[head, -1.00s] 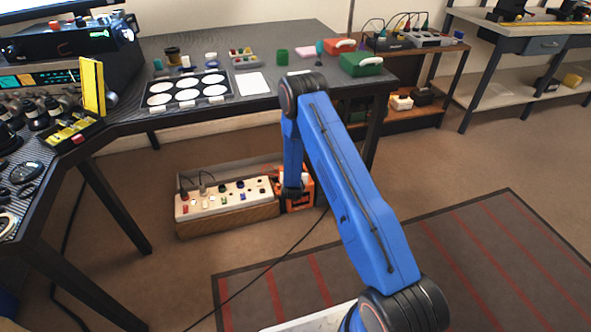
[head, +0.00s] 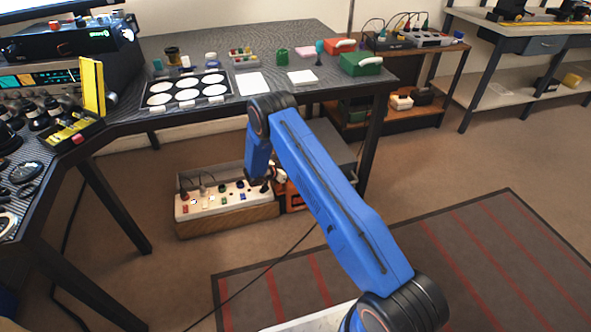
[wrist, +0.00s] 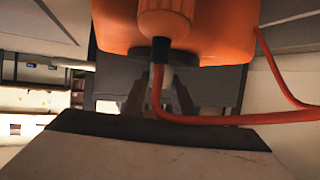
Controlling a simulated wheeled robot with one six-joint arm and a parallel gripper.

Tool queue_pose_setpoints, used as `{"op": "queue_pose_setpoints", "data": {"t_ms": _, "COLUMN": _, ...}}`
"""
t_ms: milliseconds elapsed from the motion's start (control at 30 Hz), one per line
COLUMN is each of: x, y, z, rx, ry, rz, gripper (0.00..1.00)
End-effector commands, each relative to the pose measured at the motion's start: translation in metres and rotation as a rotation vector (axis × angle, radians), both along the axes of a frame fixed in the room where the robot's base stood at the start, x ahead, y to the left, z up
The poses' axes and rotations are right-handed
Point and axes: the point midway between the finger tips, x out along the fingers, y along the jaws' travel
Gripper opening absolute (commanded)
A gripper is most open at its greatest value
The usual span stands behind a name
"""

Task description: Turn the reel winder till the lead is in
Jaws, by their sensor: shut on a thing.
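The orange reel (head: 293,199) stands on the floor under the bench, partly hidden by my arm. In the wrist view its orange body (wrist: 215,30) fills the top. An orange cylindrical end (wrist: 165,18) hangs in front of it. From this end the orange-red lead (wrist: 215,120) drops, bends right and climbs along the right side, with a loop outside the reel. My gripper (wrist: 160,97) is shut on a pale part just below the reel body, seemingly the winder's handle; the lead partly covers it. In the head view my gripper (head: 262,181) is small, at the reel's left.
A box with a white socket strip (head: 225,197) stands just left of the reel. A dark grey box (head: 335,150) is behind my arm. A black cable (head: 265,270) crosses the floor. The bench top (head: 215,110) is above, with a dark leg (head: 371,145) at right.

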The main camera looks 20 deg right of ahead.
Motion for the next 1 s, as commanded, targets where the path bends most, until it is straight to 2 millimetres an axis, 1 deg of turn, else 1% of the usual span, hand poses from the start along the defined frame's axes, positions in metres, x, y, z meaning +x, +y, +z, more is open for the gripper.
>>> {"op": "queue_pose_setpoints", "data": {"t_ms": 300, "x": 0.0015, "y": -0.0003, "z": -0.0004, "rx": 0.001, "ry": -0.003, "rz": -0.3, "gripper": 0.04}}
{"op": "queue_pose_setpoints", "data": {"t_ms": 600, "x": 0.001, "y": -0.0007, "z": -0.0006, "rx": -0.001, "ry": -0.001, "rz": -0.553, "gripper": 0.04}}
{"op": "queue_pose_setpoints", "data": {"t_ms": 800, "x": 0.0007, "y": -0.0012, "z": -0.0001, "rx": -0.001, "ry": -0.001, "rz": -0.673, "gripper": 0.04}}
{"op": "queue_pose_setpoints", "data": {"t_ms": 1000, "x": 0.0002, "y": -0.0007, "z": 0.0, "rx": -0.001, "ry": -0.001, "rz": -0.743, "gripper": 0.04}}
